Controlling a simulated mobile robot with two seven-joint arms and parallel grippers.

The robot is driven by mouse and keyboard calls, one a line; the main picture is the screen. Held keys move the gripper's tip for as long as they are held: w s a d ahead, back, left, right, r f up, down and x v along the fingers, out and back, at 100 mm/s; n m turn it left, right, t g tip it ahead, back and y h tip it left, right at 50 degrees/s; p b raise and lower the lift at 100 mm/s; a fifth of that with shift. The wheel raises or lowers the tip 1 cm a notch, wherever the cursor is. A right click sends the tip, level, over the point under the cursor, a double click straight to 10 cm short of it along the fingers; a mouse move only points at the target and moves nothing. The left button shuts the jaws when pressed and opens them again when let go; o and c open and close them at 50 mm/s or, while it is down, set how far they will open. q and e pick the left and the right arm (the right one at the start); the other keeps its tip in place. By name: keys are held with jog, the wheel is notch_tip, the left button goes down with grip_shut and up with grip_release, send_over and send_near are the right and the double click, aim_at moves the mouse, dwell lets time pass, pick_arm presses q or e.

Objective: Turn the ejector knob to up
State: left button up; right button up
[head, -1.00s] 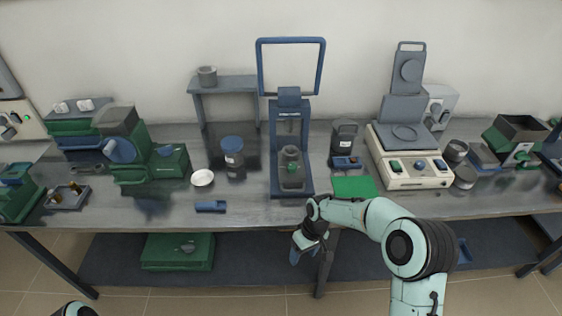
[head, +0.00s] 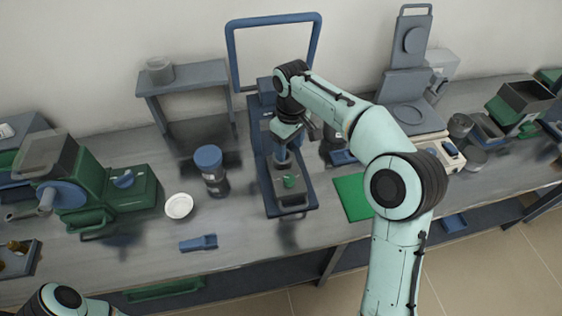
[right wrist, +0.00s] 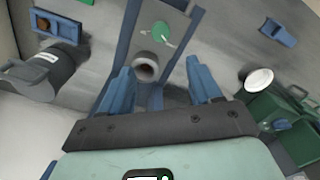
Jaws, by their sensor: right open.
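The ejector knob, a green knob (head: 289,182), sits on the grey block (head: 283,172) in the blue-framed press (head: 268,203). The knob also shows in the right wrist view (right wrist: 161,33), with a thin pale line beside it; I cannot tell its setting. My right gripper (head: 287,148) is over the press, behind the knob in the head view. In the right wrist view its blue fingers (right wrist: 160,80) are wide apart and empty. A grey hollow cylinder (right wrist: 147,66) shows between them, and the knob lies beyond the fingertips. My left gripper is not in view.
A blue upright frame (head: 232,60) stands at the press's back. A dark jar with a blue lid (head: 210,160) and a white dish (head: 179,206) are to its left. A green mat (head: 352,196) lies right. A small blue block (head: 198,243) lies at the front.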

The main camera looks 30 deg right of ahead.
send_over(289, 178)
notch_tip(289, 178, down, 4)
notch_tip(289, 178, down, 8)
jog(key=shift+s+r+b, duration=0.1)
jog(key=shift+b, duration=0.8)
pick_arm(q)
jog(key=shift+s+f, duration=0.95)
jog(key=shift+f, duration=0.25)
pick_arm(e)
jog(key=shift+f, duration=0.65)
jog(key=c, duration=1)
